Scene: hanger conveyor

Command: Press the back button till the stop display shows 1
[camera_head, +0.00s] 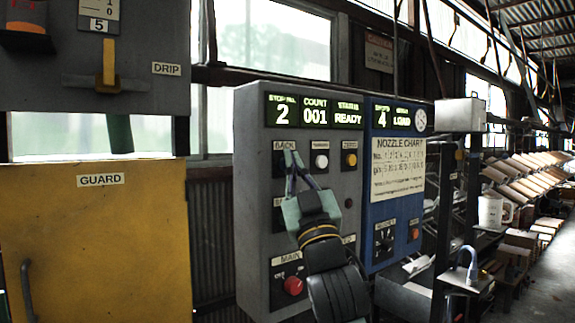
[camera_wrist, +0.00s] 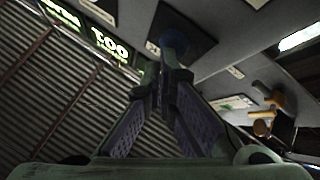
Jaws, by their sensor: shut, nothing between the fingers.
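The grey control panel (camera_head: 250,200) has a lit stop display (camera_head: 283,111) that reads 2. The back button's dark plate, under the label BACK (camera_head: 285,144), is at the panel's upper left and is mostly covered by my fingertips. My gripper (camera_head: 292,156) is shut and empty, with its tips at that plate. In the wrist view, my gripper (camera_wrist: 168,72) points at a round dark button (camera_wrist: 173,43) on a black plate. The tips are at the button or very close; I cannot tell whether they touch or press it.
A white button (camera_head: 321,161) and a yellow button (camera_head: 351,160) sit right of my fingertips. A red knob (camera_head: 293,285) is low on the panel. A blue panel (camera_head: 405,235) adjoins on the right. A yellow guard door (camera_head: 100,240) stands at the left.

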